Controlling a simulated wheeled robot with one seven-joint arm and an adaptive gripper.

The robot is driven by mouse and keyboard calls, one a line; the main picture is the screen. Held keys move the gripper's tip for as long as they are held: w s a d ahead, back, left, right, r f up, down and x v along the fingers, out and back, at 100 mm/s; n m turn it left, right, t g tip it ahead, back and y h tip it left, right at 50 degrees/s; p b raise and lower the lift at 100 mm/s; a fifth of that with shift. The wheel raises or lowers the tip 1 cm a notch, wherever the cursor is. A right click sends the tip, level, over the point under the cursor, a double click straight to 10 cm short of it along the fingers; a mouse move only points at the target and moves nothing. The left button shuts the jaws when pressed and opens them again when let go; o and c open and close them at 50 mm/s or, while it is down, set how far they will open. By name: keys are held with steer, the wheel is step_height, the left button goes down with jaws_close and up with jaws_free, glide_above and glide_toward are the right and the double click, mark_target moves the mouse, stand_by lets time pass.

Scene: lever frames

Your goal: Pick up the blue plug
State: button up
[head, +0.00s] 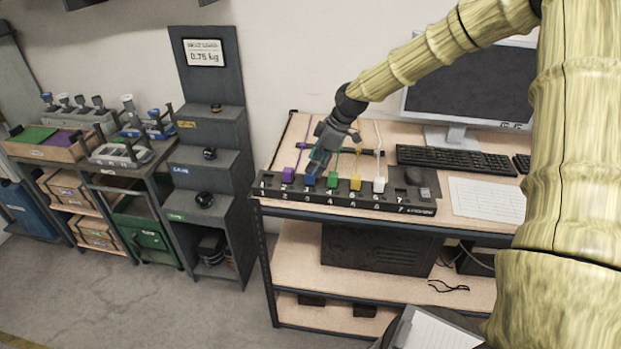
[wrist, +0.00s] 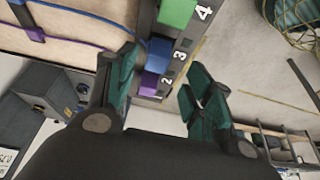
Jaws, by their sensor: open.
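The blue plug (head: 309,180) sits in slot 3 of the dark numbered strip (head: 401,207) at the front edge of the desk. In the wrist view the blue plug (wrist: 158,53) shows between and beyond the fingers, with a purple plug (wrist: 150,83) and a green plug (wrist: 177,12) on either side. My gripper (head: 319,162) is just above and behind the blue plug in the head view, pointing down. In the wrist view my gripper (wrist: 160,92) has its fingers apart with nothing held. Whether a finger touches the plug cannot be told.
Purple (head: 288,175), green (head: 333,180), yellow (head: 355,183) and white (head: 379,184) plugs stand in the same strip, with cords running back. A grey stepped shelf (head: 207,160) stands left of the desk.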

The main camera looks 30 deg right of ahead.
mark_target(310, 179)
steer(key=shift+w+p+x, duration=0.2)
steer(key=shift+p+x, duration=0.85)
steer(key=shift+x, duration=0.4)
steer(key=shift+p+x, duration=0.3)
steer(key=shift+x, duration=0.75)
steer(key=c, duration=1.1)
